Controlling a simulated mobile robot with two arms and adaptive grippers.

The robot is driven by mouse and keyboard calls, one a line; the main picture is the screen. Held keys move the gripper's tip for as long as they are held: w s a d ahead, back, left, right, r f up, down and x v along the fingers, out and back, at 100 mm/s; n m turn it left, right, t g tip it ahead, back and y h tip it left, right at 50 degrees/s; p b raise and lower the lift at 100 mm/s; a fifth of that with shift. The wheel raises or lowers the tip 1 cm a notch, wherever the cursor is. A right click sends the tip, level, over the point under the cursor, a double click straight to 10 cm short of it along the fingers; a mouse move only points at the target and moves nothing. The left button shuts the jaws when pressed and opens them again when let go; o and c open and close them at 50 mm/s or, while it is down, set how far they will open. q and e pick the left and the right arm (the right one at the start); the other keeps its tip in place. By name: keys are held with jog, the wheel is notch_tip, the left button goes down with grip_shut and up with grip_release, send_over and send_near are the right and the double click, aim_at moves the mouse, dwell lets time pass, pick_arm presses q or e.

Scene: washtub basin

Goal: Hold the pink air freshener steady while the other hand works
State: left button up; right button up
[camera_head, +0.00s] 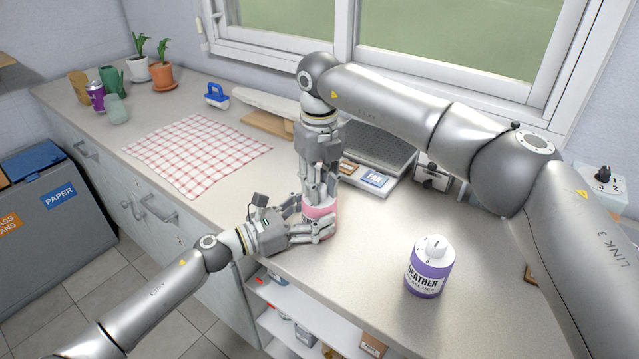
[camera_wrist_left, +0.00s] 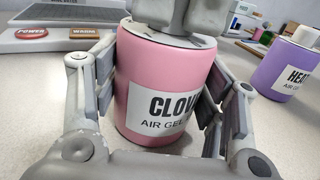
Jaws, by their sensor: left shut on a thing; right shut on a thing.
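The pink air freshener (camera_head: 321,213) stands upright on the counter near its front edge. In the left wrist view the pink air freshener (camera_wrist_left: 165,85) shows a white label reading "CLOV" and "AIR GEL". My left gripper (camera_head: 312,229) is shut on its body from the left, with a finger on each side. My right gripper (camera_head: 319,192) points down from above and is shut at the top of the same air freshener; its fingertips (camera_wrist_left: 185,18) hide most of the top. The cap itself is largely hidden.
A purple air freshener (camera_head: 429,267) with a white cap stands to the right. A checkered cloth (camera_head: 197,153) lies to the left. A grey tray-like panel (camera_head: 375,146) is behind my right gripper. Open shelves (camera_head: 290,318) lie below the front edge. The right counter is mostly clear.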

aim_at(320, 187)
jog(key=shift+w+m, duration=0.1)
jog(key=shift+m, duration=2.1)
jog(key=o, duration=1.1)
jog(key=shift+r, duration=0.15)
notch_tip(320, 187, up, 12)
jog(key=shift+f, duration=0.1)
